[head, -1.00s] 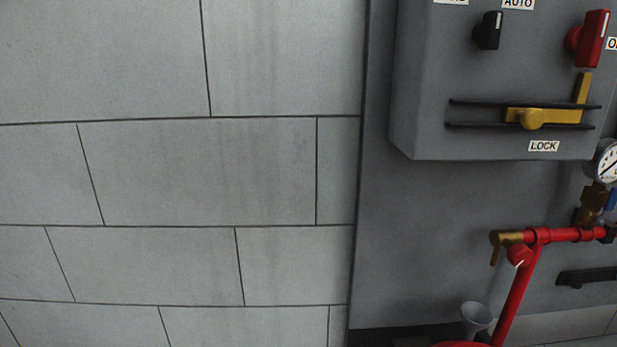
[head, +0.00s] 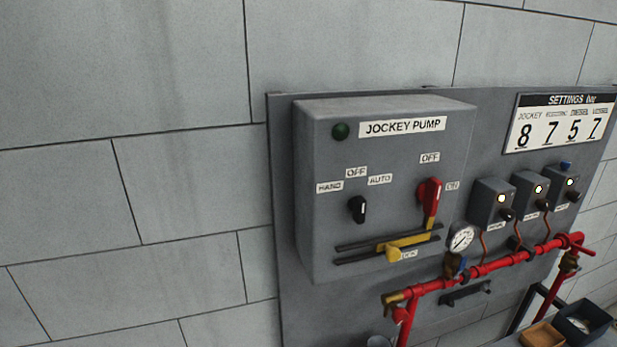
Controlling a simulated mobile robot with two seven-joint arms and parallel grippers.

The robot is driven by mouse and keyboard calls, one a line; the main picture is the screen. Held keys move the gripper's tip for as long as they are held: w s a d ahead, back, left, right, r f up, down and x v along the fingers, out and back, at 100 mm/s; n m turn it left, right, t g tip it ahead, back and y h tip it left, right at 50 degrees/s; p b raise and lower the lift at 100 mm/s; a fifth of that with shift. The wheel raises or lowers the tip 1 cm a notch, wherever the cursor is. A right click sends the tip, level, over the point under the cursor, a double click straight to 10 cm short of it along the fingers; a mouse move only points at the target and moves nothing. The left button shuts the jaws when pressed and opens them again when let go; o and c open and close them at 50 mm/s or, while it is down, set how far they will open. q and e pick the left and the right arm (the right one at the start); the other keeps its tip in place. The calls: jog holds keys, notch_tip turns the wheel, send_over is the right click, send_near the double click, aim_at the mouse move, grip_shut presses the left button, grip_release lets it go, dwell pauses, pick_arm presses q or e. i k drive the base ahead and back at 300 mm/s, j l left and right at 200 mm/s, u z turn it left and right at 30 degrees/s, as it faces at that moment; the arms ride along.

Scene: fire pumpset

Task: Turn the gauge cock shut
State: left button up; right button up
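The pressure gauge (head: 461,238) has a white round dial and stands above the red pipe, right of the jockey pump box's lower corner. Neither of my grippers shows in the head view.
The grey jockey pump box (head: 325,230) carries a black selector (head: 357,209), a red switch handle (head: 430,202) and a yellow lock slide (head: 408,244). The red pipe (head: 490,268) runs below, with switch boxes (head: 493,203) above. Wooden (head: 541,335) and dark (head: 585,325) trays sit lower right.

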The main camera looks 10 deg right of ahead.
aim_at(464, 260)
jog(key=z, duration=1.35)
jog(key=i+l+u, duration=0.65)
jog(key=u, duration=0.2)
jog(key=l, duration=0.1)
